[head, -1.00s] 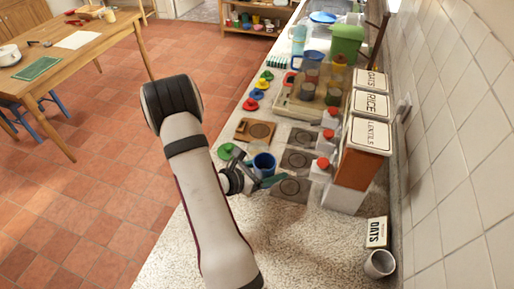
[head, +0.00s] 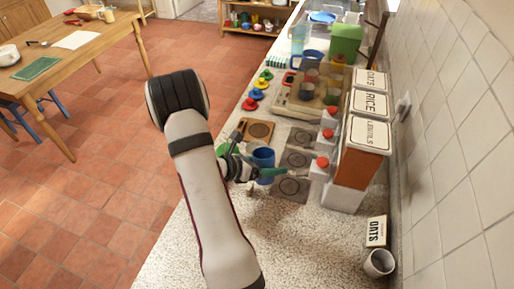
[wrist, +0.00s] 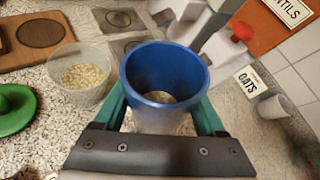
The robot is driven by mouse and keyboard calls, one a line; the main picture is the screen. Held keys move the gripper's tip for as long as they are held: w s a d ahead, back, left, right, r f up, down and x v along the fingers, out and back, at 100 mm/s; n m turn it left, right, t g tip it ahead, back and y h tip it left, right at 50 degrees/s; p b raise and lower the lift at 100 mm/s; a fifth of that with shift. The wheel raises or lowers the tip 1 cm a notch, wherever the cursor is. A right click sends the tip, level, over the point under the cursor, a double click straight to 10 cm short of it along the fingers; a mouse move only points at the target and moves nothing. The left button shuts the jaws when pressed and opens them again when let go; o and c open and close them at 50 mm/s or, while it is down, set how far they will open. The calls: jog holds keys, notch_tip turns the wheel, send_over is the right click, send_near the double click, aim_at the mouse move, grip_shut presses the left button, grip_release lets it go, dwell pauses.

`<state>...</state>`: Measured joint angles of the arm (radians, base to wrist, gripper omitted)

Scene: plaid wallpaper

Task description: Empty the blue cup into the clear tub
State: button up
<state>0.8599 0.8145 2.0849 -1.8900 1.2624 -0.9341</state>
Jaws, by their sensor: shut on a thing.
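The blue cup (head: 263,157) is held between the green fingers of my gripper (head: 262,173), above the counter. In the wrist view the blue cup (wrist: 135,62) has its open mouth facing the camera, and pale grainy contents show at its bottom. The clear tub (wrist: 104,65) is to the left of the cup, apart from it, with pale flakes or grains inside. The cup looks close to upright.
A wooden board (wrist: 30,42) with a dark round inset and a green round piece (wrist: 14,112) lie near the tub. Red-topped containers (head: 322,162), lettered boxes (head: 364,134), an oats packet (head: 375,231) and a pale cup (head: 379,262) stand right. The front counter is clear.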

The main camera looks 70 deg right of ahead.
aim_at(267, 153)
jog(key=shift+w+d, duration=0.1)
jog(key=shift+d, duration=0.1)
jog(key=shift+w+d+r+n+y, duration=0.2)
jog(key=shift+d+r+n+y, duration=0.15)
jog(key=shift+r+n+y, duration=0.35)
jog(key=shift+w+d+r+n+g+y, duration=0.25)
jog(key=shift+d+r+n+g+y, duration=0.15)
jog(key=shift+d+g+y, duration=0.1)
jog(key=shift+f+n+y, duration=0.35)
jog(key=shift+n+y, duration=0.15)
jog(key=shift+a+r+n+g+y, duration=0.1)
jog(key=shift+r+n+g+y, duration=0.2)
jog(key=shift+n+g+y, duration=0.25)
jog(key=shift+f+n+g+y, duration=0.6)
jog(key=shift+n+y, duration=0.15)
jog(key=shift+n, duration=0.1)
jog(key=shift+r+n+y+p, duration=0.15)
jog(key=shift+n+y+p, duration=0.15)
jog(key=shift+w+d+r+n+g+p, duration=0.2)
jog(key=shift+d+n+g+p, duration=0.1)
jog(key=shift+d+g+p, duration=0.1)
